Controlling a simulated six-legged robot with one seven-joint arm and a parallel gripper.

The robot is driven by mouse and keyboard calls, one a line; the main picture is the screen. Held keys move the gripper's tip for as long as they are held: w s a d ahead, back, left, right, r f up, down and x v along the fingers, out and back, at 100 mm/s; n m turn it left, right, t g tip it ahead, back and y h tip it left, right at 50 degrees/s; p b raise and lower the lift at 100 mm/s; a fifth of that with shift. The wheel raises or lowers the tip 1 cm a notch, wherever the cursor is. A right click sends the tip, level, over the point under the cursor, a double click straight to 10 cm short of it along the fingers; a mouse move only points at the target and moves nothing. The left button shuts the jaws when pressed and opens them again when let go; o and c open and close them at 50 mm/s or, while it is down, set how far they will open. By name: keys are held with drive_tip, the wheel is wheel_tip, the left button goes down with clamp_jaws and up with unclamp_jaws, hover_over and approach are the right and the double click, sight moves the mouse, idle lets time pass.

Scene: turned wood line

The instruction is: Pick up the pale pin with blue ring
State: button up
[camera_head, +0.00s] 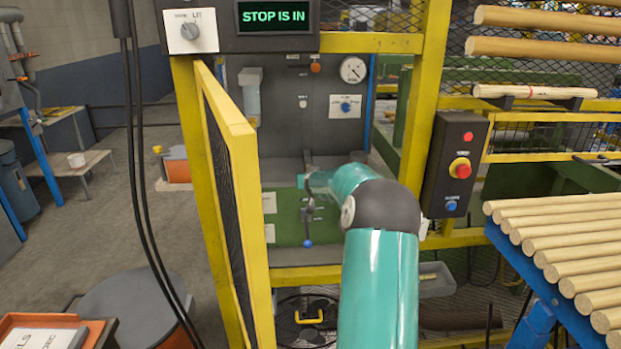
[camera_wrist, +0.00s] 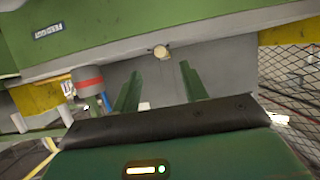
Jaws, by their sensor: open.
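My gripper (camera_wrist: 160,68) is open in the wrist view, its two green fingers apart with nothing held between them. A small pale round end (camera_wrist: 160,51) shows on the grey surface just beyond the fingertips, between them in the picture. No blue ring shows on it, so I cannot tell whether it is the pale pin. In the head view my teal arm reaches into the yellow-framed machine (camera_head: 434,120). The fingers cannot be made out there, and no pin with a blue ring is clearly visible.
A yellow mesh door (camera_head: 236,130) stands open left of my arm. A lever with a blue knob (camera_head: 308,243) hangs before the green panel. A control box (camera_head: 453,165) and stacked wooden rods (camera_head: 570,245) are at the right. Black cables (camera_head: 140,170) hang at the left.

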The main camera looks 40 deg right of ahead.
drive_tip(key=x, duration=0.6)
clamp_jaws()
